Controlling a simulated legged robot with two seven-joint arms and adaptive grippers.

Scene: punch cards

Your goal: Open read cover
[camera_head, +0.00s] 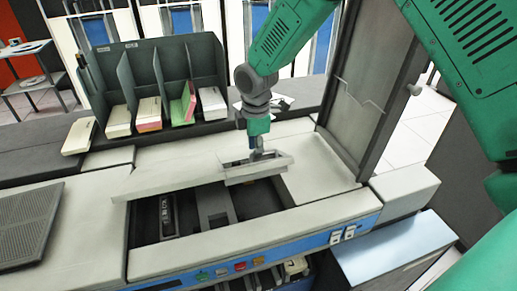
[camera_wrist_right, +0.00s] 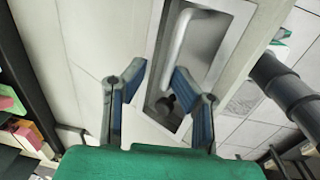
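The read cover (camera_head: 185,165) is a pale panel on the card machine. Its front edge lies behind a dark opening (camera_head: 213,210) where inner parts show. A recessed handle plate (camera_head: 268,172) is at its right end. In the right wrist view the handle (camera_wrist_right: 185,38) is a light bent bar in a framed recess. My right gripper (camera_head: 255,152) points down at the handle plate. In the right wrist view its blue-grey fingers (camera_wrist_right: 162,80) are spread, with one finger over the recess near the bar. I see no clear grip on the handle. My left gripper is out of view.
A dark rack (camera_head: 155,75) with several card decks stands behind the machine. A framed upright panel (camera_head: 370,85) rises at the right. Buttons line the blue front strip (camera_head: 240,266). A dark ridged plate (camera_head: 28,225) lies at the left.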

